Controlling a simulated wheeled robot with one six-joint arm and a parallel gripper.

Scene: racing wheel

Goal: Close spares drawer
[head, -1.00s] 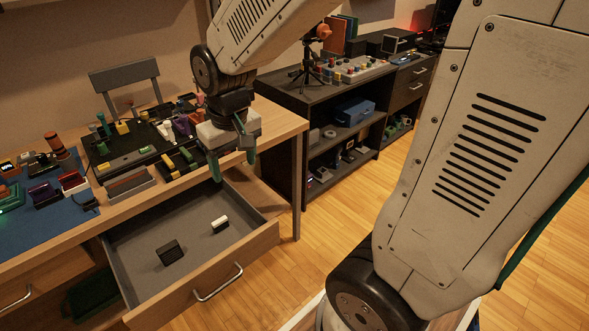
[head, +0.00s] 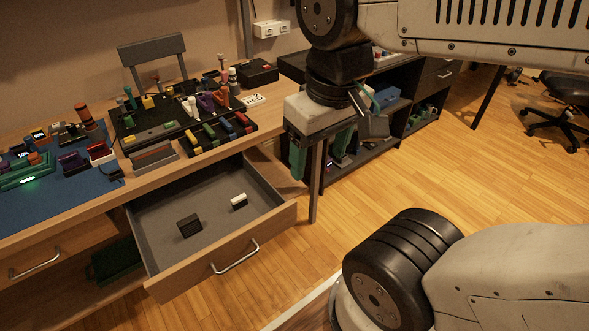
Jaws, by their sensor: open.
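The spares drawer (head: 165,218) is pulled well out from under the wooden desk, its grey inside showing. A black block (head: 189,226) and a small white and black block (head: 239,201) lie in it. A curved metal handle (head: 236,257) sits on its wooden front. My gripper (head: 330,150) is right of the drawer and above its level in the picture, pointing down with its green-padded fingers apart and empty. It does not touch the drawer or its handle.
The desk top (head: 185,160) carries a black tray (head: 160,124) of small parts and a blue mat (head: 62,198). A second drawer (head: 62,248) at left looks shut. A dark shelf unit (head: 395,112) stands behind my gripper. Open floor lies in front and right.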

